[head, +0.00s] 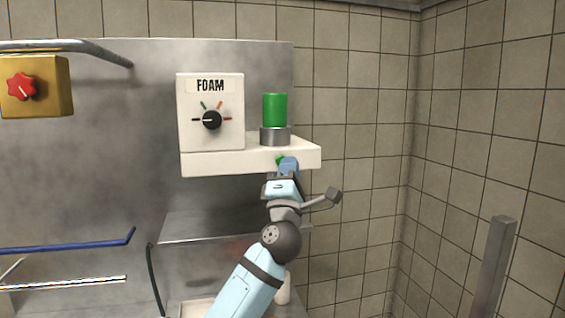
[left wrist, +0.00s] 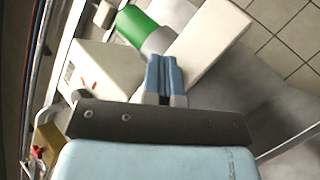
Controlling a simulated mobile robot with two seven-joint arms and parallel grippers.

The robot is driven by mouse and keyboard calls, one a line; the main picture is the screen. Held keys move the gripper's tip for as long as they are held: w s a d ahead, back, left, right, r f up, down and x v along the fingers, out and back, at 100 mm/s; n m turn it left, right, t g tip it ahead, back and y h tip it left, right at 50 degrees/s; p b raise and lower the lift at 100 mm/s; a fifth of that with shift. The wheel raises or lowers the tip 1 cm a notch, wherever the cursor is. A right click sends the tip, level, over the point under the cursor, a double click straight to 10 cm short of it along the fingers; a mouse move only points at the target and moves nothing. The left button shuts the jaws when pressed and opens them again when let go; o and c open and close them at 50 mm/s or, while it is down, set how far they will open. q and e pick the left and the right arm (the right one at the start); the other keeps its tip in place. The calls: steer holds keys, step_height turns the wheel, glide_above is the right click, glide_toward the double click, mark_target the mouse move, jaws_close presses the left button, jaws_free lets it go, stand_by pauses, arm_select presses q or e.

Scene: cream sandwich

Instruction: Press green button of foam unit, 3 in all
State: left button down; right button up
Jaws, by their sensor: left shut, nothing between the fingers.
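The white foam unit (head: 195,163) is on the steel back wall, with a "FOAM" label, a black dial (head: 212,120) and a ledge. A green cylinder (head: 275,109) stands in a grey metal collar on the ledge. A small green button (head: 280,160) shows on the ledge's front face, partly covered by my left gripper (head: 289,163). The fingertips are right at the button; I cannot tell whether they touch it. In the left wrist view the blue fingers (left wrist: 165,75) are shut and empty in front of the white ledge (left wrist: 212,40); the button is hidden there. My right gripper is out of view.
A yellow box (head: 45,95) with a red knob is at the far left. A steel shelf (head: 200,226) is below the unit, with a white bottle-like object (head: 283,290) partly behind my arm. A blue rail (head: 70,246) runs at lower left. Tiled wall stands on the right.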

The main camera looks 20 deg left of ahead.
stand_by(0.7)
arm_select(q)
steer(key=shift+w+a, duration=0.1)
steer(key=shift+w, duration=0.05)
steer(key=shift+w+a, duration=0.15)
steer(key=shift+w, duration=0.05)
steer(key=shift+p, duration=0.3)
steer(key=shift+w+a, duration=0.25)
steer(key=shift+w, duration=0.15)
stand_by(0.4)
steer(key=shift+s+d+p, duration=0.1)
steer(key=shift+s+p, duration=0.05)
steer(key=shift+p, duration=0.15)
steer(key=shift+s+d+p, duration=0.35)
steer(key=shift+s+p, duration=0.1)
steer(key=shift+s, duration=0.15)
